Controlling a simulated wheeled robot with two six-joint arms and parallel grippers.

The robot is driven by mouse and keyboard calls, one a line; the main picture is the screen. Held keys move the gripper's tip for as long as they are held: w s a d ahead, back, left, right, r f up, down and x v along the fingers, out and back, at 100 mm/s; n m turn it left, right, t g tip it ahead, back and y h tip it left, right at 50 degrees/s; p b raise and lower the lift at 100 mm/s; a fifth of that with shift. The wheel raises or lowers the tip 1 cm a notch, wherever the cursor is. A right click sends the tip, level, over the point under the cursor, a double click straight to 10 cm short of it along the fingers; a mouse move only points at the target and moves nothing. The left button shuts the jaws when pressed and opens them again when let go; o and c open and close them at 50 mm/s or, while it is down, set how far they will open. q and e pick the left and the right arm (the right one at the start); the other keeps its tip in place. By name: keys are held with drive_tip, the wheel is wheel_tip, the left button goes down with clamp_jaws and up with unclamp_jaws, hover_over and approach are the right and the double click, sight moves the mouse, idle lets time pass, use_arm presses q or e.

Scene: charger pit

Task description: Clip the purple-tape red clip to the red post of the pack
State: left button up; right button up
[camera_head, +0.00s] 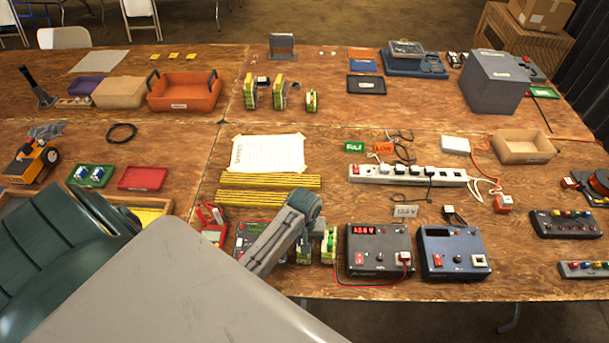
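Several yellow-green packs stand at the front edge, one (329,246) just left of the dark grey charger (380,250) and one (303,251) partly behind a grey arm link of mine. A red lead (374,284) loops from the charger's right front, below it, toward these packs. I cannot make out the purple-tape clip or the red post; they are too small or hidden. The charger's display glows red. My large grey and dark green parts cover the lower left. I see no gripper fingers of either arm.
A blue charger (452,251) stands right of the grey one. Behind them lie a white power strip (408,175), yellow rods (268,188) and a paper sheet (268,154). An orange bin (184,91) stands at the back left. Clear wood lies around the table's middle.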

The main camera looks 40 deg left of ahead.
use_arm(q)
drive_tip(key=shift+f, duration=0.2)
idle(1.2)
drive_tip(key=o, duration=0.8)
drive_tip(key=shift+o, duration=0.4)
drive_tip(key=shift+o, duration=0.8)
drive_tip(key=shift+r, duration=3.75)
